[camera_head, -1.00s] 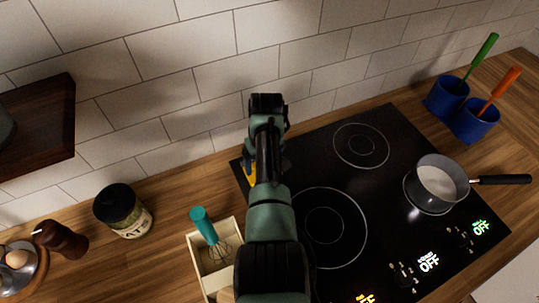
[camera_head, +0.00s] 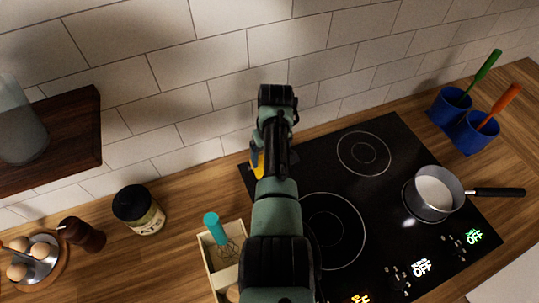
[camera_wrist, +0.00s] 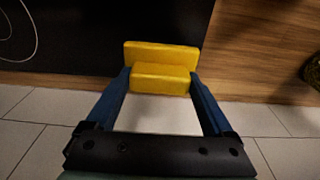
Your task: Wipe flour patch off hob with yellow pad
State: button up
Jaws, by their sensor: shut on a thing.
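My gripper (camera_wrist: 160,80) is shut on the yellow pad (camera_wrist: 161,55), with its blue fingers on either side of it. The pad is over the hob's edge beside the wooden counter; whether it touches the surface I cannot tell. In the head view only a sliver of the yellow pad (camera_head: 258,165) shows past my arm, at the back left corner of the black hob (camera_head: 320,160). I see no flour patch on the visible glass. My arm hides part of the hob's left side.
A saucepan (camera_head: 436,207) with white contents stands on the hob's right. Two blue pots (camera_head: 476,135) with utensils stand behind it. A box (camera_head: 208,262) with a teal whisk, a jar (camera_head: 139,210) and a brown mill (camera_head: 83,235) are left. The tiled wall (camera_head: 230,60) is close behind.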

notch_tip(320, 180, up, 3)
jog(key=p, duration=0.2)
jog(key=shift+r+p, duration=0.1)
jog(key=shift+p, duration=0.25)
dwell(0.4)
